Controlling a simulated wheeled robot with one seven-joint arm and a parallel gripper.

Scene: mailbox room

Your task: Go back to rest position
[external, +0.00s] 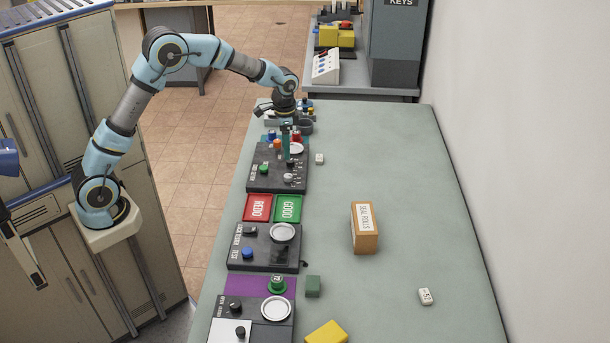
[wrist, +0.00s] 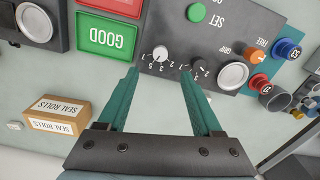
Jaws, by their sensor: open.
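My gripper (wrist: 159,72) is open, its two teal fingers apart with nothing between them. In the wrist view the fingertips lie over the edge of a dark control panel (wrist: 232,28), near a white numbered knob (wrist: 160,53) and a dark knob (wrist: 198,67). In the external view my gripper (external: 287,157) points down over the same panel (external: 262,180) at the far part of the bench. Whether the fingertips touch the panel cannot be told.
A grey keys cabinet (external: 395,50) stands behind. The bench's right side is mostly clear.

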